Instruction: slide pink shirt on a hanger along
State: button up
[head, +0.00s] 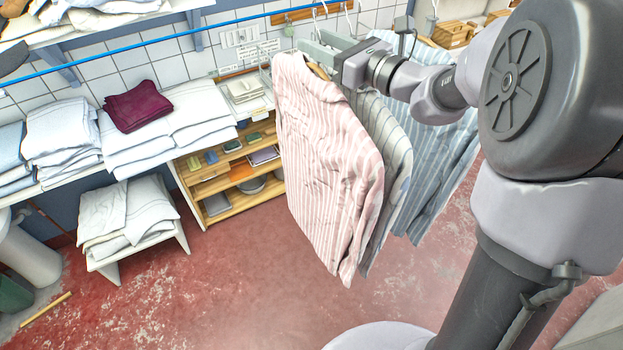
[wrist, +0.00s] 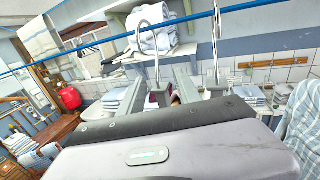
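The pink-and-white striped shirt (head: 325,165) hangs from the blue rail (head: 150,38), in front of other shirts. A bit of its wooden hanger shows at the collar (head: 318,70). My gripper (head: 316,43) is at hook height just above the shirt's collar, below the rail. In the wrist view its two fingers (wrist: 160,84) stand apart. A metal hanger hook (wrist: 157,62) rises between them to the rail, with no clear contact on either finger. The shirt's body is hidden in the wrist view.
A grey striped shirt (head: 397,140) and a blue striped shirt (head: 440,130) hang close behind to the right. Another hook (wrist: 217,50) is right of my fingers. The rail is clear to the left. Folded linen (head: 170,125) lies on a shelf below; a wooden shelf unit (head: 215,185) stands behind.

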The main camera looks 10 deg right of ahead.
jog(key=shift+c, duration=0.2)
grip_shut()
jog(key=shift+a, duration=0.1)
jog(key=shift+s+a+r+b, duration=0.15)
jog(key=shift+s+a, duration=0.15)
jog(key=shift+a, duration=0.6)
jog(key=shift+s+a+b, duration=0.2)
jog(key=shift+s+a, duration=0.15)
jog(key=shift+a, duration=0.6)
jog(key=shift+s+a+r+b, duration=0.15)
jog(key=shift+s+a, duration=0.15)
jog(key=shift+a, duration=0.6)
jog(key=shift+a+f, duration=0.1)
jog(key=shift+s+a+r+b, duration=0.15)
jog(key=shift+s+a, duration=0.15)
jog(key=shift+a, duration=0.65)
jog(key=shift+s+a+b, duration=0.15)
jog(key=shift+s+a, duration=0.15)
jog(key=shift+a, duration=0.6)
jog(key=shift+s+a+r+b, duration=0.15)
jog(key=shift+s+a, duration=0.15)
jog(key=shift+a, duration=0.65)
jog(key=shift+f, duration=0.1)
